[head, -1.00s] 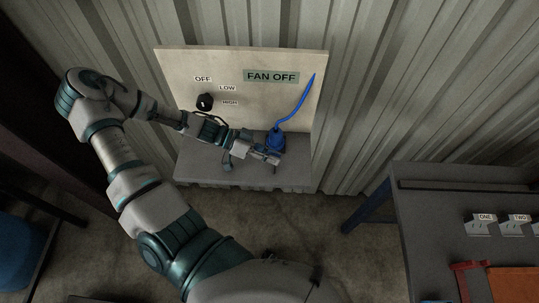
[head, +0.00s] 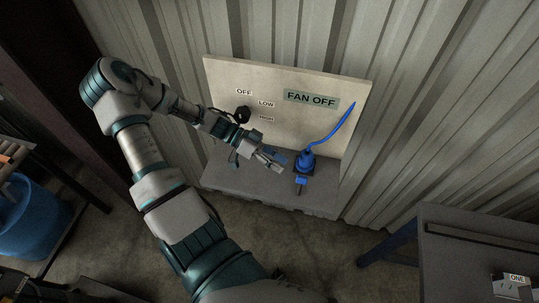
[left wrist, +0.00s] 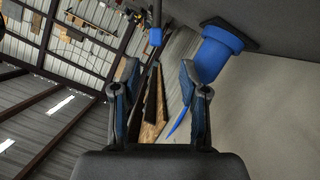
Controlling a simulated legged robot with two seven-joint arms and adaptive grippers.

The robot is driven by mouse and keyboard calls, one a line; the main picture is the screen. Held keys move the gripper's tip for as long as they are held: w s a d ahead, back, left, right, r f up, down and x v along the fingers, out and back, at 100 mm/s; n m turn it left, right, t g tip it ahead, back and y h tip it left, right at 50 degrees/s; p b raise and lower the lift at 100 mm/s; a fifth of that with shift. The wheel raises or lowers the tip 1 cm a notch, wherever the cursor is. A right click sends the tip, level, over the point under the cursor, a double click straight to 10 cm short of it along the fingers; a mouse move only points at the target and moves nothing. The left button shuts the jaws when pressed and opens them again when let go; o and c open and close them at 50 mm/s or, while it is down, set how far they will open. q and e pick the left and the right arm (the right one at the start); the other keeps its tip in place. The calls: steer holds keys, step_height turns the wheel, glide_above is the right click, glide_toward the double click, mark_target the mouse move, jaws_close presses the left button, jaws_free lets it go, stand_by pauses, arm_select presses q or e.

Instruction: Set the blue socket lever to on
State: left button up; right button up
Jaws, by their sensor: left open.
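The blue socket lever (head: 300,181), a small blue piece with a dark stem, sits at the front of the socket on the grey shelf. In the left wrist view its blue tip (left wrist: 155,38) is ahead, beyond the fingertips. A blue plug (head: 307,161) with a blue cable stands in the socket; it also shows in the left wrist view (left wrist: 217,50), beyond the right-hand finger. My left gripper (head: 279,164) is open and empty, just left of the lever and plug. In the left wrist view its fingers (left wrist: 160,70) are apart. My right gripper is not in view.
A pale board (head: 225,75) stands behind the shelf (head: 240,180), with a black knob (head: 242,114) and a "FAN OFF" sign (head: 311,99). A grey table (head: 450,240) is at right, a blue bin (head: 30,220) at left.

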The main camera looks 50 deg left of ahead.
arm_select(q)
steer(key=v, duration=0.3)
steer(key=shift+s+r, duration=0.1)
steer(key=shift+r, duration=0.1)
steer(key=shift+a, duration=0.15)
stand_by(0.3)
